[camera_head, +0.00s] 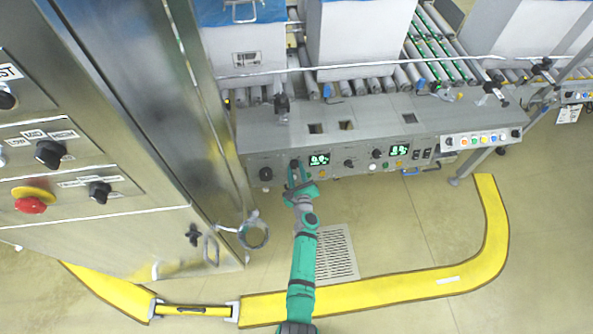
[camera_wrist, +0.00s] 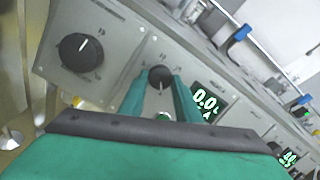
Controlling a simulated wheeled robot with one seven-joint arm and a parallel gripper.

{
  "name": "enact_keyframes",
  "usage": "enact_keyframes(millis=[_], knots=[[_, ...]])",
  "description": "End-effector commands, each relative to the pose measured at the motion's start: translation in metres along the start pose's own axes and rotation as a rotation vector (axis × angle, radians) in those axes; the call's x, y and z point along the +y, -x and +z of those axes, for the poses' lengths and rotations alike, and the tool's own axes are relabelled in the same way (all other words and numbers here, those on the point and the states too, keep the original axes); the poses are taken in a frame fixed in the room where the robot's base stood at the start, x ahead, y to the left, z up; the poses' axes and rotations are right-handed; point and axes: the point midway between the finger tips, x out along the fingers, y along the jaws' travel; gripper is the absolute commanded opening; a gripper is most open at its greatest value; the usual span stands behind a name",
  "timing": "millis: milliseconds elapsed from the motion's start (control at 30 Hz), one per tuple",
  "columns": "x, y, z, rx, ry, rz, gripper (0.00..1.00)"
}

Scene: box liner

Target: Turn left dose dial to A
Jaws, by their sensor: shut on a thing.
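The left dose dial (camera_wrist: 160,75) is a small black knob on the grey control panel, and it shows between my fingertips in the wrist view. Its white pointer line runs toward the bottom of that picture. My gripper (camera_wrist: 161,88) is shut on the dial, with one green finger on each side. In the head view my gripper (camera_head: 297,177) reaches up to the panel's left part, just beside the left green display (camera_head: 319,159). That display (camera_wrist: 206,103) reads about 0.0 in the wrist view. The letter marks around the dial are too small or hidden to read.
A larger black knob (camera_wrist: 80,52) sits left of the dial. A second dial (camera_head: 377,153) and display (camera_head: 398,150) are farther right. A steel cabinet (camera_head: 130,120) with a red emergency button (camera_head: 30,205) stands at left. Yellow floor barriers (camera_head: 400,287) curve around the open floor.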

Motion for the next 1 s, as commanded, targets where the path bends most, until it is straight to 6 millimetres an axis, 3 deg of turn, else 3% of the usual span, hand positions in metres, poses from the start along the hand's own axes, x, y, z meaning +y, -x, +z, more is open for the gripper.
enact_keyframes(millis=[600,633,700,1000], knots=[[0.0022,-0.0006,0.0012,0.002,-0.045,-0.004,0.08],[0.0025,-0.0007,0.0014,0.002,-0.045,-0.004,0.32],[0.0034,-0.0008,0.0019,0.002,-0.044,-0.003,0.48],[0.0041,-0.0001,0.0018,0.001,-0.044,-0.001,0.48]])
